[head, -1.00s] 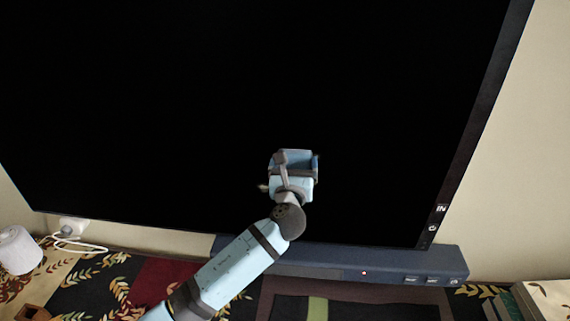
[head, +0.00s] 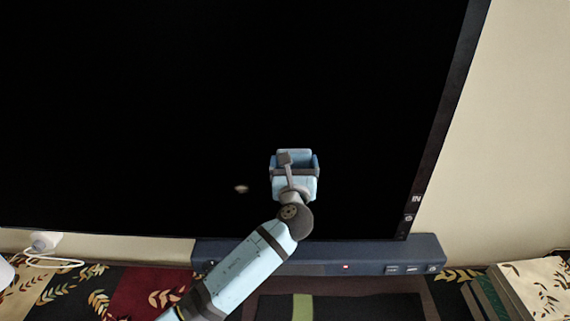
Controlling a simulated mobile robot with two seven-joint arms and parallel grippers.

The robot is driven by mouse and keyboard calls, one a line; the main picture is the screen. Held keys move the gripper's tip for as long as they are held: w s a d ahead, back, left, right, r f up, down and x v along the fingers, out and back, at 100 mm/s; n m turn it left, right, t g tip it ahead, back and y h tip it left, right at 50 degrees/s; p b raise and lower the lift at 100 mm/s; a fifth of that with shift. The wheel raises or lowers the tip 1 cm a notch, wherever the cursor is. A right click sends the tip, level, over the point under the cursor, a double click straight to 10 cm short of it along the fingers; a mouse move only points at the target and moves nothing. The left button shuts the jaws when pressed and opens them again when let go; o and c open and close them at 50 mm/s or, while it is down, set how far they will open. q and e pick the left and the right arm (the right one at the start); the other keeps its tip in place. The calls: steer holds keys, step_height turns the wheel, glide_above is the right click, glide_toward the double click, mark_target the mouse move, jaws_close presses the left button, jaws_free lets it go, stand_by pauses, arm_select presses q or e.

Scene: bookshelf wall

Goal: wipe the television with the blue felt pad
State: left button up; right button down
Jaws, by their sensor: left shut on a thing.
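The television (head: 150,110) fills most of the head view with its large black screen. A small pale brownish spot (head: 241,188) shows on the lower part of the screen, just left of my left gripper. My left gripper (head: 294,164) is in front of the lower screen, right of the spot. It is shut on the blue felt pad (head: 296,154), which shows only in part behind and between the fingers. I cannot tell whether the pad touches the screen. My right gripper is not in view.
A dark blue soundbar (head: 320,256) lies below the television. A patterned surface is under it, with books (head: 480,298) and a leaf-patterned box (head: 535,290) at lower right. A white device with a cable (head: 45,242) is at lower left. Bare wall is on the right.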

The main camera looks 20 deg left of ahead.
arm_select(q)
steer(key=shift+w+d, duration=0.2)
steer(key=shift+d, duration=0.4)
steer(key=shift+s+d, duration=0.1)
steer(key=shift+s, duration=0.45)
steer(key=shift+r+v, duration=0.2)
steer(key=shift+v, duration=1.05)
steer(key=shift+r+v, duration=0.2)
steer(key=shift+v, duration=1.05)
steer(key=v, duration=0.3)
steer(key=shift+r, duration=0.3)
